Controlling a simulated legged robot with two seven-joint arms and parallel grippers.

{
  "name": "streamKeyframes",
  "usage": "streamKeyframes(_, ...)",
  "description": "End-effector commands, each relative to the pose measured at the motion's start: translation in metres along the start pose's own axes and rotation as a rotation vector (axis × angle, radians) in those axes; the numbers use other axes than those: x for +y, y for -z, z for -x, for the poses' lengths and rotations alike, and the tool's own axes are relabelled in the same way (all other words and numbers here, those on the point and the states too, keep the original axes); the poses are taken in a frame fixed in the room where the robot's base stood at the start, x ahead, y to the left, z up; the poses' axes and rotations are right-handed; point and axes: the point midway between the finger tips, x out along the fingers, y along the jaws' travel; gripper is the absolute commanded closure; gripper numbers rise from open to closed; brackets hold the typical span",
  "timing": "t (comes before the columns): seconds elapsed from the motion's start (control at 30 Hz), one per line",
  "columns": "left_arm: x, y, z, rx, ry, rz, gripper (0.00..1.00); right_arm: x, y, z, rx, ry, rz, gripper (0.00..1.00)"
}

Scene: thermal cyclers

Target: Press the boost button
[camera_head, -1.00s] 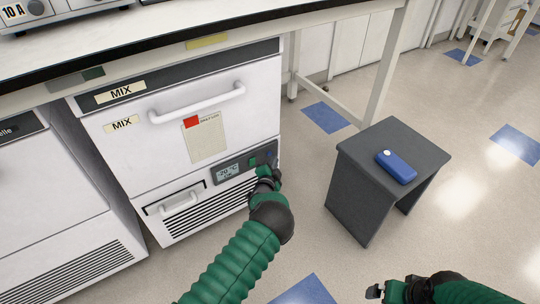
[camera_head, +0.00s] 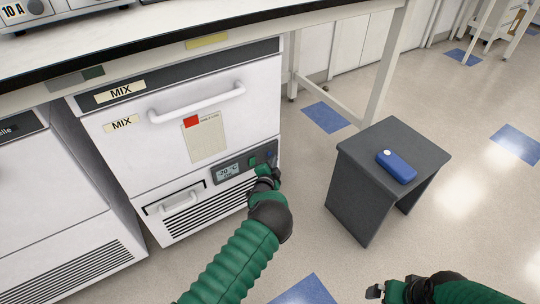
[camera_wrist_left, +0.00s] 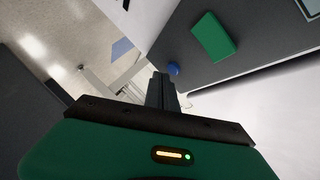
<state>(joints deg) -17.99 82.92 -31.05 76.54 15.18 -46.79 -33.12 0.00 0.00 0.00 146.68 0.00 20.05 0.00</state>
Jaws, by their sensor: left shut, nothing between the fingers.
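The control panel (camera_head: 236,167) is on the front of the white appliance labelled MIX, with a small display reading about -20 °C (camera_head: 228,171). To the right of the display is a green rectangular switch (camera_head: 253,161), which is large in the left wrist view (camera_wrist_left: 213,37). A small round blue button (camera_wrist_left: 174,69) sits beside it in that view. No readable label marks which one is boost. My left gripper (camera_head: 268,168) is shut and empty at the panel's right end. Its fingertips (camera_wrist_left: 161,80) appear very close to the blue button; I cannot tell whether they touch. My right gripper (camera_head: 375,291) is at the bottom right, away from the panel.
A dark grey stool (camera_head: 350,165) with a blue device (camera_head: 396,167) on it stands to the right. The bench top (camera_head: 200,30) overhangs the appliance. A white door handle (camera_head: 197,103) sticks out above the panel. Open floor lies between the appliance and the stool.

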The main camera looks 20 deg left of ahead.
Motion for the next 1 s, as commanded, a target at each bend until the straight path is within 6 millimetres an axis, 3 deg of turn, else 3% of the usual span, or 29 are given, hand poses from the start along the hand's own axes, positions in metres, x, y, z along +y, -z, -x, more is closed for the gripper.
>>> streamKeyframes(1.0,-0.0060,-0.0054,-0.0073,0.000,0.000,0.000,1.00,0.0000,-0.0014,-0.0058,0.000,0.000,0.000,0.00)
